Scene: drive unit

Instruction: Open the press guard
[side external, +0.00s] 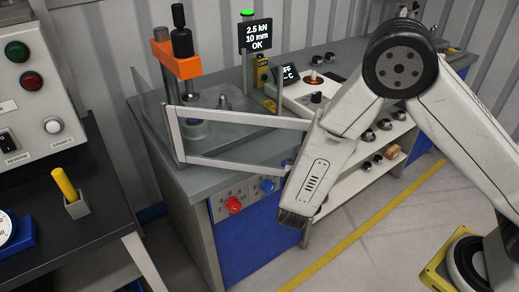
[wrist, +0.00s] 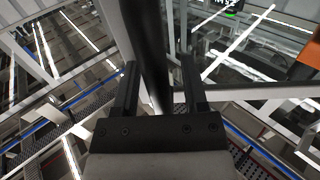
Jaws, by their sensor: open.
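The press guard (side external: 245,118) is a pale metal frame around a clear panel, in front of the press (side external: 176,62) with the orange head. It runs from an upright post at its left to my arm at its right. Its right end appears to stand out past the bench's front edge. In the side view my gripper is hidden behind my own arm at that end. In the wrist view my gripper (wrist: 160,75) is open, with a dark bar (wrist: 146,40), probably the guard's handle, passing between its fingers. I cannot tell whether the fingers touch the bar.
A display (side external: 255,36) with a green lamp stands behind the press. Red (side external: 234,205) and blue (side external: 267,186) knobs sit on the bench front. A control box (side external: 30,85) and a yellow-handled item (side external: 65,185) are at left. Shelves with small parts stand at right.

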